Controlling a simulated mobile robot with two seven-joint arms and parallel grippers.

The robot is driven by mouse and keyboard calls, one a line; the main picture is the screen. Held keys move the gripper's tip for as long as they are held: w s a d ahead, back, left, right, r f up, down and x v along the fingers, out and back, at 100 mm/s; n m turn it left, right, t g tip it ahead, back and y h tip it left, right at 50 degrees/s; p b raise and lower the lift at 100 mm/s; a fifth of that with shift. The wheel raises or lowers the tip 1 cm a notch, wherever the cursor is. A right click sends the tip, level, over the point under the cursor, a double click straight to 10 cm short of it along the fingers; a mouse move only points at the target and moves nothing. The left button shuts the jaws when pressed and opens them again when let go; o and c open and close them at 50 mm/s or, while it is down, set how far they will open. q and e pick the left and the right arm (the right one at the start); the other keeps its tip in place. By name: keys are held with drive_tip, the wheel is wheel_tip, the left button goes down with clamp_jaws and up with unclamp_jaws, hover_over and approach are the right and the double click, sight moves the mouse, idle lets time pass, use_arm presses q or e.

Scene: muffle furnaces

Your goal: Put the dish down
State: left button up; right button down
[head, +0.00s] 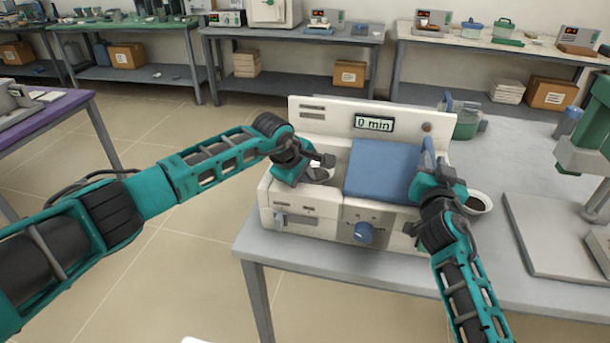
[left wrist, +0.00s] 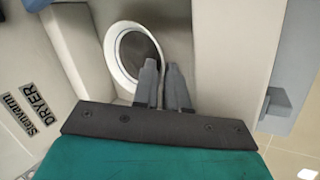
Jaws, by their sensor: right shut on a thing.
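A small round white dish with a dark inside sits in the left chamber of the white dryer (head: 300,222). It shows in the left wrist view (left wrist: 113,45) and partly in the head view (head: 322,177). My left gripper (head: 325,161) is over that chamber. In the left wrist view its fingers (left wrist: 163,68) are a narrow gap apart, beside the dish's rim; one overlaps the rim, and contact is unclear. My right gripper (head: 432,172) is shut at the blue handle (head: 428,150) on the right side of the dryer's blue lid (head: 382,170); its fingertips are mostly hidden.
A second white bowl (head: 480,201) with dark contents stands right of the dryer. The dryer's display (head: 374,123) reads 0 min. A flat grey plate (head: 550,240) and a green-and-grey stand (head: 590,150) are at the right. The dryer is near the table's left edge.

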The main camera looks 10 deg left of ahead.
drive_tip(key=shift+w+d+r, duration=0.1)
drive_tip(key=shift+d+r, duration=0.05)
drive_tip(key=shift+r, duration=0.05)
use_arm(q)
drive_tip(key=shift+s+r, duration=0.1)
drive_tip(key=shift+r, duration=0.5)
drive_tip(key=v, duration=1.1)
drive_tip(key=shift+s+a+r, duration=0.1)
drive_tip(key=shift+r, duration=0.15)
drive_tip(key=shift+f, duration=0.1)
